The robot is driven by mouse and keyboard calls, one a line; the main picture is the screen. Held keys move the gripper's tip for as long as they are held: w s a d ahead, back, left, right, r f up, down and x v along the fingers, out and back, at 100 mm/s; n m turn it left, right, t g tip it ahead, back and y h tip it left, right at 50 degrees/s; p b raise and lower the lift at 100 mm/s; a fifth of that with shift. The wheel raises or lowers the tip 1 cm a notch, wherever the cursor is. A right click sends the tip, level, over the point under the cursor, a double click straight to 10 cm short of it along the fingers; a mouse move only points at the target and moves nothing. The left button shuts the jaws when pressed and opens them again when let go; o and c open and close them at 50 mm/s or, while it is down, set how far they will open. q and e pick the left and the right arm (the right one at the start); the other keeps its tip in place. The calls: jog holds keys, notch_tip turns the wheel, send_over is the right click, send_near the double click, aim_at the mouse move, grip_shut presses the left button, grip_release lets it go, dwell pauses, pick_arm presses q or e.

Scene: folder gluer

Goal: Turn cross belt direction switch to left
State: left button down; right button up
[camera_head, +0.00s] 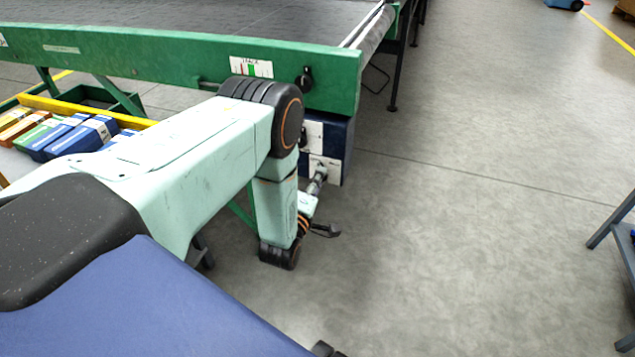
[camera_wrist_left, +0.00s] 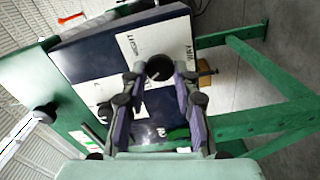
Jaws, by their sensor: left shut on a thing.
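A dark blue control box (camera_head: 347,135) with white label plates hangs under the end of the green conveyor beam. My left gripper (camera_head: 320,178) reaches the lower label plate of this box; its fingers are small and partly hidden in the head view. In the left wrist view, a round black switch knob (camera_wrist_left: 159,68) sits on a white plate with lettering. The fingers of my left gripper (camera_wrist_left: 159,82) are shut on this knob, one on each side. The lettering is too small to read, so I cannot tell which way the switch points. My right gripper is not in view.
Another black knob (camera_wrist_left: 45,112) sits on the green beam (camera_head: 150,60), and a further one (camera_wrist_left: 105,111) on the box. Boxed cartons (camera_head: 75,135) lie at the left. The floor (camera_head: 480,200) on the right is clear; a grey stand (camera_head: 615,225) is at the right edge.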

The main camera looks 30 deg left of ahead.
pick_arm(q)
jog(key=shift+f+n, duration=0.15)
jog(key=shift+n, duration=0.95)
jog(key=c, duration=1)
grip_release()
jog(key=shift+c, duration=0.2)
jog(key=shift+s, duration=0.1)
jog(key=v, duration=1.2)
